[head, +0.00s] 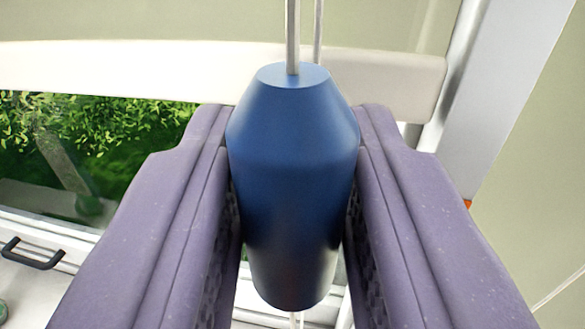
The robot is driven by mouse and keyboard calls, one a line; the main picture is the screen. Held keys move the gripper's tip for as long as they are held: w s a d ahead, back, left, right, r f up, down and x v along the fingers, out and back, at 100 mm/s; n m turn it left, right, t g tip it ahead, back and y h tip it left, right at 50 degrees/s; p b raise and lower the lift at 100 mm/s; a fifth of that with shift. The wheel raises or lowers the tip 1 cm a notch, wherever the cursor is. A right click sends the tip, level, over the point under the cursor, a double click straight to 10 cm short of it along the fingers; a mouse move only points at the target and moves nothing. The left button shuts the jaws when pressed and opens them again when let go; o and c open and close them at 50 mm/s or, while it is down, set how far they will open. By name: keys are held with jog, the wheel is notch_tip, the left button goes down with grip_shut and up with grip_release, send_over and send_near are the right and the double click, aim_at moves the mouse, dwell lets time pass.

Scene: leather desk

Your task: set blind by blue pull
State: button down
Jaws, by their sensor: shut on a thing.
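The blue pull (292,150) is a tapered cylinder in the middle of the head view, upright, with its narrow end up. A pale cord (292,35) runs up from its top, and a second cord passes just behind it. My gripper (293,215) is shut on the blue pull, one purple finger pressed on each side. The blind (150,20) is a beige sheet behind, and its white bottom bar (100,68) crosses the view behind the cords. Below the bar, part of the window (100,140) is uncovered.
Green foliage shows through the glass at the left. A grey window frame post (500,90) stands at the right, beside a beige wall (535,190). A white sill and a dark handle (32,254) are at lower left.

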aim_at(291, 81)
jog(key=shift+r+p, duration=0.65)
jog(key=shift+r, duration=0.9)
jog(key=c, duration=1)
grip_release()
jog(key=shift+o, duration=0.2)
jog(key=shift+f, duration=0.1)
jog(key=s, duration=0.7)
jog(key=shift+s+d, duration=0.2)
jog(key=shift+s, duration=0.2)
